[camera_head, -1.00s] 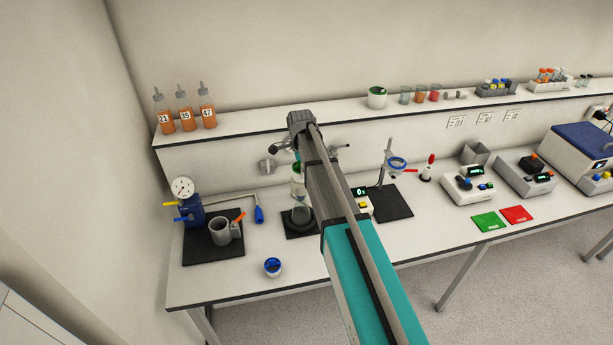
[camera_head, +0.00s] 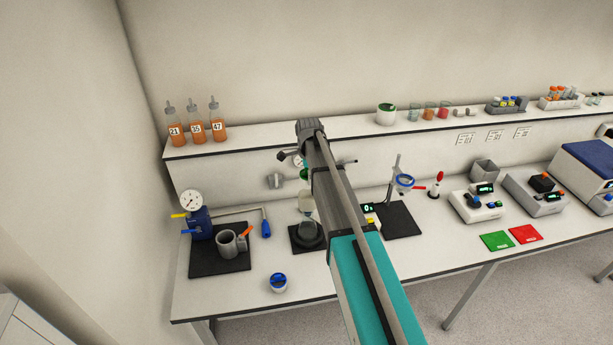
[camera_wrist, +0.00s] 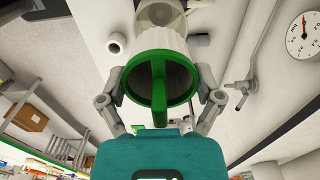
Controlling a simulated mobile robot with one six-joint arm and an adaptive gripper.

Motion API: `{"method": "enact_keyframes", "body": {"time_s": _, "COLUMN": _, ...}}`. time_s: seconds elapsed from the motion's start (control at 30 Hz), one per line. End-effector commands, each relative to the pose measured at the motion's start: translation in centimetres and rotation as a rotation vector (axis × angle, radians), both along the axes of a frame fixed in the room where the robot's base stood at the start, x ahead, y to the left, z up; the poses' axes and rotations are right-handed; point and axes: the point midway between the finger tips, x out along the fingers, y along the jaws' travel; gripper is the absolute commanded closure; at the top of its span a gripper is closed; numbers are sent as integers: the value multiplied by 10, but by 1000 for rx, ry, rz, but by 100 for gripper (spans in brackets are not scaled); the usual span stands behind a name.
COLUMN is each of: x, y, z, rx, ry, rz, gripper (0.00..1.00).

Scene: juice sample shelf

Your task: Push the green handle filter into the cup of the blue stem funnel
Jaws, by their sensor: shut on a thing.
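The green handle filter (camera_wrist: 165,55) is a white ribbed cup with a green rim and a green bar across it. In the wrist view my gripper (camera_wrist: 162,85) is shut on it, one finger on each side. Beyond it, at the top, is a clear glass cup (camera_wrist: 172,8); the filter overlaps it, and I cannot tell how deep it sits. In the head view a pale cup (camera_head: 306,202) stands above a glass flask (camera_head: 308,230) on a dark mat, partly hidden by my arm. No blue stem shows clearly, as my arm covers part of this place.
A blue pump (camera_head: 199,222) with a gauge and grey cup stands left. Bottles (camera_head: 197,131) line the shelf. The front table edge is mostly clear.

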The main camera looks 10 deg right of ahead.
Motion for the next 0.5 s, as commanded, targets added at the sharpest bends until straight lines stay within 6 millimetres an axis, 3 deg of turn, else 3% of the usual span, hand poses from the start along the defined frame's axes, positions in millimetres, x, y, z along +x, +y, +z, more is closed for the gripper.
{"method": "enact_keyframes", "body": {"time_s": 0.5, "x": 0, "y": -1, "z": -29, "rx": 0, "ry": 0, "rz": -1, "gripper": 49}}
